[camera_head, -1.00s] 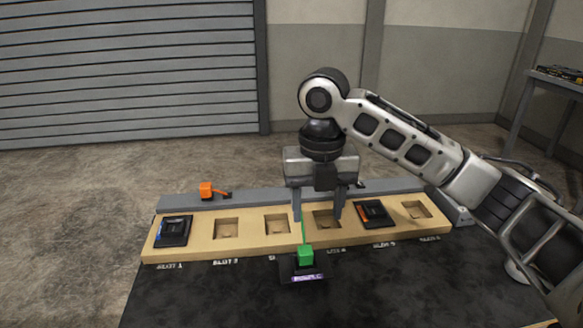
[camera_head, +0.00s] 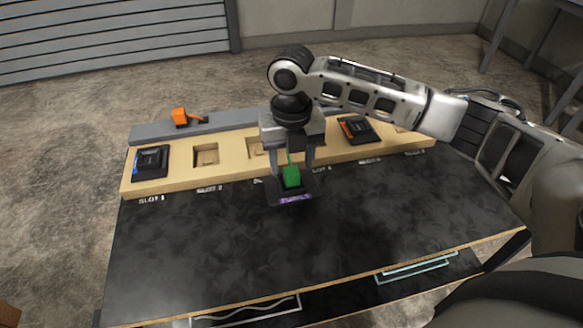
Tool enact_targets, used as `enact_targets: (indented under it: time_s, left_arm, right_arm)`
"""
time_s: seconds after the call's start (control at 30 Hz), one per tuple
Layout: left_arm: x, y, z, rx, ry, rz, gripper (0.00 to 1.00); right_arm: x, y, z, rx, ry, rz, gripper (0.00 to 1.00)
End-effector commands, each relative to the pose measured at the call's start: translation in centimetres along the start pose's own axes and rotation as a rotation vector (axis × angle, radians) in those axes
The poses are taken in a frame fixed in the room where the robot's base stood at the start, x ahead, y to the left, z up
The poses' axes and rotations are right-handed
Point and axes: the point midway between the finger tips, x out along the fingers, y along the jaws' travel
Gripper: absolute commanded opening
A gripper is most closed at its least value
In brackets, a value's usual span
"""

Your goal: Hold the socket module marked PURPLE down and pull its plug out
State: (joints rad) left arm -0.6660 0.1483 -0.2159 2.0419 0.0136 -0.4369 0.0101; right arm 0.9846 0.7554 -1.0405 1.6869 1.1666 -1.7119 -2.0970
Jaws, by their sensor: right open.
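The socket module marked PURPLE (camera_head: 293,199) is a dark, flat unit with a purple label on its front edge, in front of the slotted tan board. A green plug (camera_head: 291,177) stands up from it, with a thin green cable rising behind. My right gripper (camera_head: 293,168) points down at the plug. Its fingers are apart, one to each side of the plug in the picture; I cannot tell whether they touch it. My left gripper is not in view.
The tan slotted board (camera_head: 228,147) runs along the table's back. A blue-marked module (camera_head: 151,162) sits at slot 1, and an orange-marked module (camera_head: 358,130) sits farther right. An orange plug (camera_head: 180,116) is on the grey rail (camera_head: 150,131). The black tabletop (camera_head: 200,245) is clear in front.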

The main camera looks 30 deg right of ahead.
Motion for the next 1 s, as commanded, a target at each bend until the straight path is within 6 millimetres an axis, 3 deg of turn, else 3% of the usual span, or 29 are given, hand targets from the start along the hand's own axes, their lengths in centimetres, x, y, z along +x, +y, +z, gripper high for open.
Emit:
enact_targets:
  time_s: [0.2, 0.57, 0.77, 0.83, 0.9, 1.0]
  left_arm:
    - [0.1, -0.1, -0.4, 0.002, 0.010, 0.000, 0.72]
    - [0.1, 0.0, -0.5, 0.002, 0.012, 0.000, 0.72]
    - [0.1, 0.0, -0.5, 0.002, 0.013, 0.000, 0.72]
    - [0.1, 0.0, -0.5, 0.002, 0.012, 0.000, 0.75]
    - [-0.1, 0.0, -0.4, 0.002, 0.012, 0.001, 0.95]
    - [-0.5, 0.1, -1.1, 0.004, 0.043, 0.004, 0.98]
  right_arm:
    - [2.4, 0.0, 0.0, -0.001, 0.001, 0.000, 0.53]
    - [2.9, 0.0, 0.0, -0.001, -0.001, 0.000, 0.53]
    - [2.9, 0.0, 0.0, -0.001, -0.001, 0.000, 0.04]
    - [2.9, 0.0, 0.0, -0.001, -0.001, 0.000, 0.04]
    - [2.9, 0.0, 0.0, -0.001, -0.001, 0.000, 0.04]
    - [2.9, 0.0, 0.0, -0.001, -0.001, 0.000, 0.04]
